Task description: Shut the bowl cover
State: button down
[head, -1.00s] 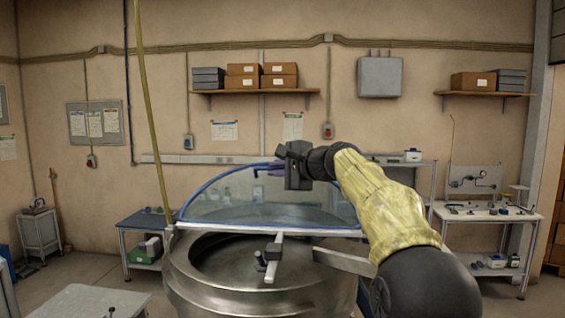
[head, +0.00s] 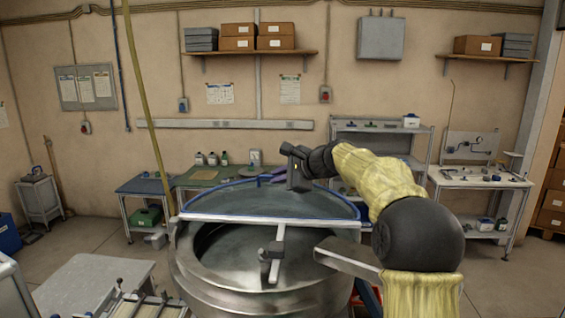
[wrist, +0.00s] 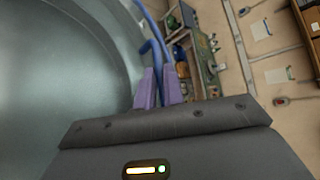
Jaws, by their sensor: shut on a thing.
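The bowl (head: 190,272) is a large round metal vessel in the head view, with its near part open. The bowl cover (head: 235,203) is a clear half-round panel with a blue rim, on the far side of a pale bar across the bowl. It lies at a low slant over the far half; I cannot tell if it touches the bowl. My gripper (head: 270,177) is at its far edge. In the wrist view, the purple fingers (wrist: 160,85) are closed around a blue bar (wrist: 149,46) at the cover's rim.
A bracket with a dark knob (head: 276,247) sits on the bar's near side. A grey table (head: 95,280) stands at the lower left. A bench with bottles (head: 215,175) is behind the bowl, and shelving (head: 385,127) is behind my arm.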

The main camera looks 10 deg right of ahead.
jog(key=shift+w+d+f, duration=0.1)
jog(key=shift+w+d, duration=0.05)
jog(key=shift+d, duration=0.1)
jog(key=c, duration=1.9)
grip_release()
jog(key=o, duration=0.3)
jog(key=shift+w+f, duration=0.15)
jog(key=shift+w, duration=0.05)
jog(key=shift+o, duration=0.5)
jog(key=shift+w+f, duration=0.2)
jog(key=shift+w, duration=0.15)
jog(key=shift+s+a+r, duration=0.1)
jog(key=shift+s+a, duration=0.05)
jog(key=shift+s, duration=0.2)
jog(key=shift+d, duration=0.25)
jog(key=b+v, duration=0.6)
jog(key=v, duration=1.1)
jog(key=shift+a+r+b, duration=0.15)
jog(key=shift+r+b, duration=0.1)
jog(key=shift+b, duration=0.05)
jog(key=shift+f, duration=0.1)
